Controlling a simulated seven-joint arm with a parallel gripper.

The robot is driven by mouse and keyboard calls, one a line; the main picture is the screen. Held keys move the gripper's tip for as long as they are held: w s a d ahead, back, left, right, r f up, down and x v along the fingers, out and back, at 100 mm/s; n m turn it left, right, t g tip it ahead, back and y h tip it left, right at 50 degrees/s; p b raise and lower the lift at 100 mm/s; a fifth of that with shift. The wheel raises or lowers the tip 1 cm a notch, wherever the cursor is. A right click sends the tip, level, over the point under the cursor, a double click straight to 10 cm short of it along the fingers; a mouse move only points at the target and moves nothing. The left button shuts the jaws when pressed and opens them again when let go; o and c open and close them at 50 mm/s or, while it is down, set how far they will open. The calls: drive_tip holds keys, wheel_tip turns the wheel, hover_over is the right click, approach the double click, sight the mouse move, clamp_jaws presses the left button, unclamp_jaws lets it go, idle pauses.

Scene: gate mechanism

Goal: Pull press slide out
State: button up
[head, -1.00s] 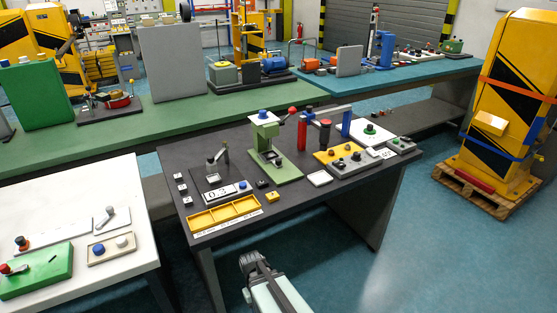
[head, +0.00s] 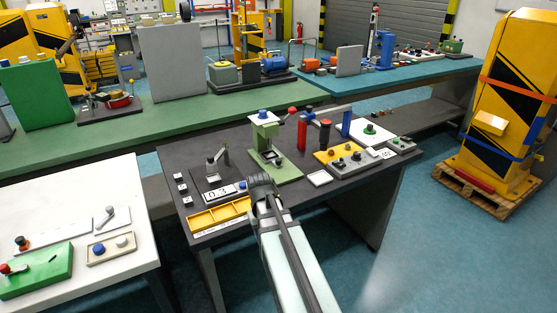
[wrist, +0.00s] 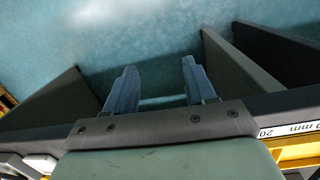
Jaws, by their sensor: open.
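A green press (head: 266,138) with a blue knob on top and a red-tipped lever stands in the middle of the dark table. A dark slide-like part (head: 271,156) sits low at its front, small and hard to make out. My gripper (head: 262,182) shows in front of the press, overlapping the table's front part; its fingers are hard to see there. In the wrist view my gripper (wrist: 159,68) is open and empty, its two blue-grey fingers apart over the floor. The press does not show in the wrist view.
The dark table (head: 345,190) carries a yellow tray (head: 218,216) left of my arm, a counter box (head: 220,192), a small white tray (head: 319,178) and a yellow panel (head: 337,157) right of the press. A white table (head: 120,200) stands at left.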

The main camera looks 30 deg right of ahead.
sight(279, 160)
drive_tip(key=shift+m+t, duration=0.3)
drive_tip(key=shift+m, duration=0.4)
drive_tip(key=w+d+r, duration=0.2)
drive_tip(key=w, duration=0.1)
drive_tip(key=w+d+r, duration=0.2)
drive_tip(key=w, duration=0.2)
drive_tip(key=w+d+r, duration=0.2)
drive_tip(key=w+d, duration=0.1)
drive_tip(key=w, duration=0.1)
drive_tip(key=shift+w+r, duration=0.25)
drive_tip(key=shift+r, duration=0.15)
drive_tip(key=w+d+r+m, duration=0.1)
drive_tip(key=w+d+r, duration=0.1)
drive_tip(key=w+d, duration=0.2)
drive_tip(key=w+d+r+m, duration=0.1)
drive_tip(key=w+d+r, duration=0.1)
drive_tip(key=w+d, duration=0.3)
drive_tip(key=w+d+r, duration=0.2)
drive_tip(key=w+d, duration=0.3)
drive_tip(key=w, duration=0.4)
drive_tip(key=shift+w+m+t+y, duration=0.3)
drive_tip(key=shift+m, duration=0.1)
drive_tip(key=shift+f, duration=3.7)
drive_tip(key=shift+c, duration=0.4)
clamp_jaws()
